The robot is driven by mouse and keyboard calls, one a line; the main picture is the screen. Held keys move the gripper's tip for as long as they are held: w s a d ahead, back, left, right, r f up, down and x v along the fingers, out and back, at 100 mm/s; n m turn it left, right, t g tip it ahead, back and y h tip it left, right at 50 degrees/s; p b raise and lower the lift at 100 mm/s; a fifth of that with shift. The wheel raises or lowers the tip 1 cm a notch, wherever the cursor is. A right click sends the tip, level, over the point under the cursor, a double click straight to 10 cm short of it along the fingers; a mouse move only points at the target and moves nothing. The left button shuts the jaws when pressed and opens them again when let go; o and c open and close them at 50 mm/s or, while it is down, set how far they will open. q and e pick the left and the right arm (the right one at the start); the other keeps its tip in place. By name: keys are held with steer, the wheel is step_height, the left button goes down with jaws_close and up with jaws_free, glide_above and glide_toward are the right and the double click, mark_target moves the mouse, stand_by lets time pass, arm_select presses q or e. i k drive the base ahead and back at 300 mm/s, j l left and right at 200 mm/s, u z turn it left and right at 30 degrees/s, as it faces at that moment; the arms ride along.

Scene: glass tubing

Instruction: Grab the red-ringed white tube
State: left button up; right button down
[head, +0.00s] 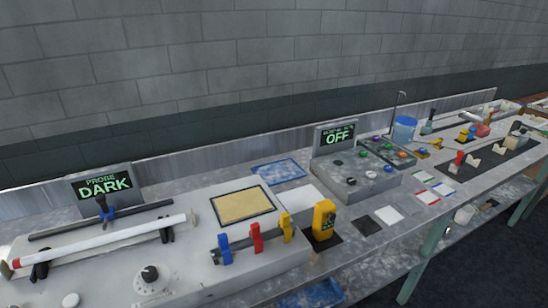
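A long white tube (105,238) lies at the left on the bench-top unit, with a red band (16,263) at its left end. It rests across black supports (40,269) near its left end and another black support (166,230) near its right end. A thin black rod (70,227) runs behind it. Neither of my grippers is in view.
A display reading DARK (104,187) stands behind the tube, and a black knob (150,274) is in front. A yellow device (324,219) and a rail with blue, red and yellow clamps (255,237) are to the right. A display reading OFF (336,137) stands further along.

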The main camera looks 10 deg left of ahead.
mark_target(22, 262)
steer(key=u, duration=1.55)
